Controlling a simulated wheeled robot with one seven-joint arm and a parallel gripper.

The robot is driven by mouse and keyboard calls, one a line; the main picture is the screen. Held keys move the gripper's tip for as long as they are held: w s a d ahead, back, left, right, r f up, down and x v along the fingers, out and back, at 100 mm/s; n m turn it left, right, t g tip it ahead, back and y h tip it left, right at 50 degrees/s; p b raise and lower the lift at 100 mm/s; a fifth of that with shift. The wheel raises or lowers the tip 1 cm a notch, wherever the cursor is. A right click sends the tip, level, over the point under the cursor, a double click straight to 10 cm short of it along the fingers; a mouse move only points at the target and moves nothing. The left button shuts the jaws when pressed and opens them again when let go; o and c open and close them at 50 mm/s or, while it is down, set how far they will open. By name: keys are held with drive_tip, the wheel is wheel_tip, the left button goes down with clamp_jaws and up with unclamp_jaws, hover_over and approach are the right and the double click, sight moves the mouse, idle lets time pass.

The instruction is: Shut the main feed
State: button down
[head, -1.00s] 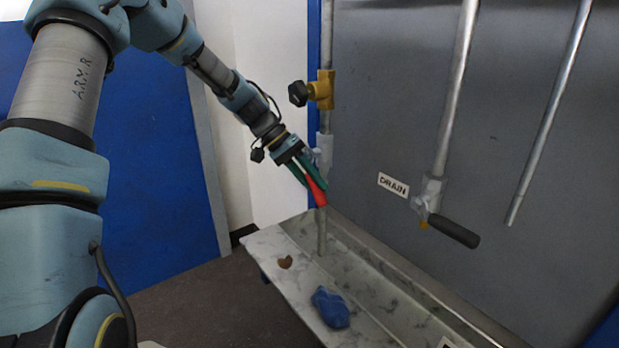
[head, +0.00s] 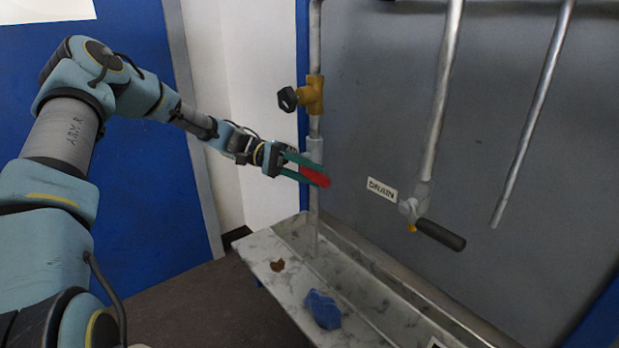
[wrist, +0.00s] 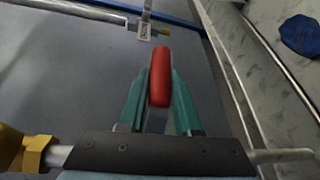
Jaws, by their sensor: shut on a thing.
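A red lever handle (head: 317,177) belongs to a grey valve (head: 313,148) on the vertical pipe at the left edge of the grey panel. My gripper (head: 308,170) has its green fingers closed around this handle. The handle points right and slightly down, strongly crosswise to the pipe. In the wrist view the red handle (wrist: 160,76) lies between both fingers, its rounded end beyond the fingertips. The fingers hide its inner part and its joint with the valve. No label naming the main feed is readable.
A yellow valve with a black knob (head: 300,96) sits above on the same pipe. A black-handled valve (head: 440,234) beside the DRAIN label (head: 382,189) is to the right. Below, a marbled ledge (head: 266,244) carries a blue lump (head: 323,309) and a small brown piece (head: 277,265).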

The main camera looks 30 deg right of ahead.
drive_tip(key=shift+r, duration=0.25)
drive_tip(key=shift+g, duration=0.3)
drive_tip(key=c, duration=0.6)
unclamp_jaws()
drive_tip(key=b+v, duration=0.3)
drive_tip(key=v, duration=0.7)
drive_tip(key=shift+w+a+b, duration=0.25)
drive_tip(key=shift+a+b, duration=0.05)
drive_tip(key=shift+a, duration=0.05)
